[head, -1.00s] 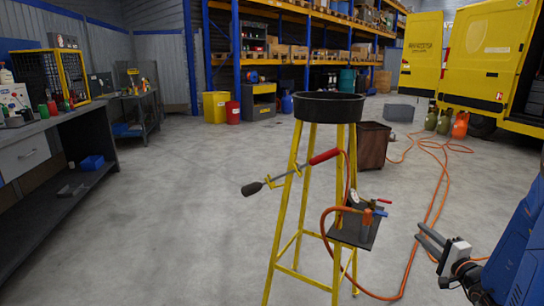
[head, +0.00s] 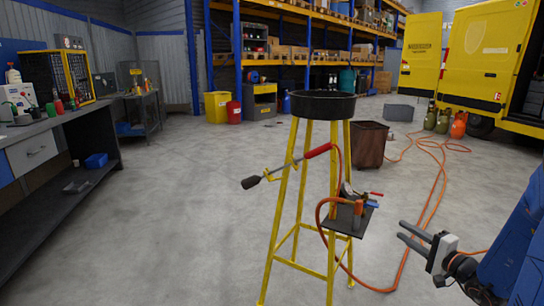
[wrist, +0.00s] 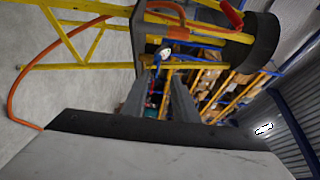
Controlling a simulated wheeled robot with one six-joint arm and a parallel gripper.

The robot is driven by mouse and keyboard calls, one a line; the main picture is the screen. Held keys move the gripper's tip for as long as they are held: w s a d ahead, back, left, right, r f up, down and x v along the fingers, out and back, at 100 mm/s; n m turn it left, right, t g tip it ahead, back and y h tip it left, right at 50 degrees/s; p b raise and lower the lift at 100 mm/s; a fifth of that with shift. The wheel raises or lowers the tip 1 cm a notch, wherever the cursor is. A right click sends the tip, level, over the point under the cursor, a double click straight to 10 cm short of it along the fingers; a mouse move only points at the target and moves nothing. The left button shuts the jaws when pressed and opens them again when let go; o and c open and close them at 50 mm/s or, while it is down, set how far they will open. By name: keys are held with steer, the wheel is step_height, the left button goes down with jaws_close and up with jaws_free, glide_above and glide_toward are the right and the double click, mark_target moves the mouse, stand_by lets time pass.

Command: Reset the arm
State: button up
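My gripper (head: 413,236) is at the lower right of the head view, at the end of my blue arm. Its two fingers are apart with nothing between them. The fingers also show in the wrist view (wrist: 160,98), apart and empty, pointing toward the yellow stand, which looks turned on its side there. The yellow stand (head: 281,215) carries a black round pan (head: 322,104) on top. My gripper is to the right of the stand and does not touch it.
A torch with a red handle (head: 318,151) hangs on the stand. A small shelf (head: 345,222) holds valves. An orange hose (head: 432,205) runs over the floor. A brown bin (head: 369,146) stands behind. A workbench (head: 70,120) is at left, a yellow van (head: 490,60) at right.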

steer(key=s+a+r+n+g+y, duration=0.1)
steer(key=s+a+n+g+y, duration=0.1)
steer(key=s+a+n+g, duration=0.55)
steer(key=s+a+r+n+g+y, duration=0.15)
steer(key=s+a+g, duration=0.25)
steer(key=s+a, duration=0.8)
steer(key=s+a+f+n+g+h, duration=0.2)
steer(key=s+n+g+h, duration=0.1)
steer(key=s+h, duration=0.3)
steer(key=s+d+r+n+t+h, duration=0.1)
steer(key=s+d+r+t+h, duration=0.2)
steer(key=d, duration=0.4)
steer(key=s+h, duration=0.1)
steer(key=s, duration=0.1)
steer(key=shift+s+d+r, duration=0.15)
steer(key=shift+s+r, duration=0.15)
